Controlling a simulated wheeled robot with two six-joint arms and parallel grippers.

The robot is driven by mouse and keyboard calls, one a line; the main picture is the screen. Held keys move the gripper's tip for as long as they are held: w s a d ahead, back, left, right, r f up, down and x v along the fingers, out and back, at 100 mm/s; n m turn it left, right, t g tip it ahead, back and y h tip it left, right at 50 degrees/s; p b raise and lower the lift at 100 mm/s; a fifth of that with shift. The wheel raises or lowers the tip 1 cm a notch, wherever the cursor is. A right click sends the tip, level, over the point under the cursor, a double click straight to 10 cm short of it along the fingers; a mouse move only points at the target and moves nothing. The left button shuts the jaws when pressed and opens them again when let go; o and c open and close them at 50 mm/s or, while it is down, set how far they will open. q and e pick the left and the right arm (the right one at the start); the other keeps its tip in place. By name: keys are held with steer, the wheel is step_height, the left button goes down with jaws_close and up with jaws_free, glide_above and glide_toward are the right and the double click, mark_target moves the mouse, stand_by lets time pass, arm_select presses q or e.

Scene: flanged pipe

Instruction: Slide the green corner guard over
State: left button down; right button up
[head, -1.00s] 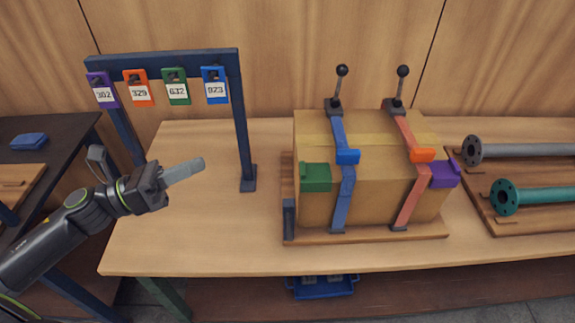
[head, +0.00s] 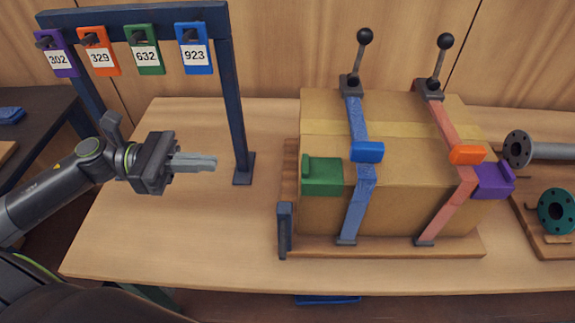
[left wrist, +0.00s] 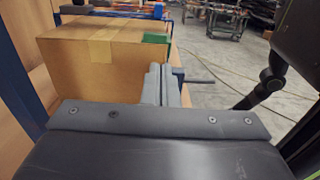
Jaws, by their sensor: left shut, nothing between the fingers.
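The green corner guard (head: 322,176) sits on the left front edge of a cardboard box (head: 420,190). In the left wrist view the green guard (left wrist: 155,39) shows at the box's top corner, beyond my fingers. A blue strap (head: 359,195) with a blue guard (head: 367,152) runs over the box just right of the green guard. My left gripper (head: 214,163) is shut and empty, held over the table to the left of the box, clear of the green guard. Its closed fingers also show in the left wrist view (left wrist: 161,84). My right gripper is not in view.
A rack (head: 238,100) with numbered tags stands behind my left gripper. A red strap (head: 447,205), orange guard (head: 467,155) and purple guard (head: 493,180) are on the box's right side. Flanged pipes (head: 556,211) lie at the far right. The table's left front is clear.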

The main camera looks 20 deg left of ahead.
arm_select(q)
steer(key=p, duration=0.1)
glide_toward(302, 168)
steer(key=shift+x, duration=1.5)
steer(key=shift+p+x, duration=0.85)
steer(key=shift+x, duration=1.1)
steer(key=shift+w+f, duration=0.1)
steer(key=shift+w, duration=0.05)
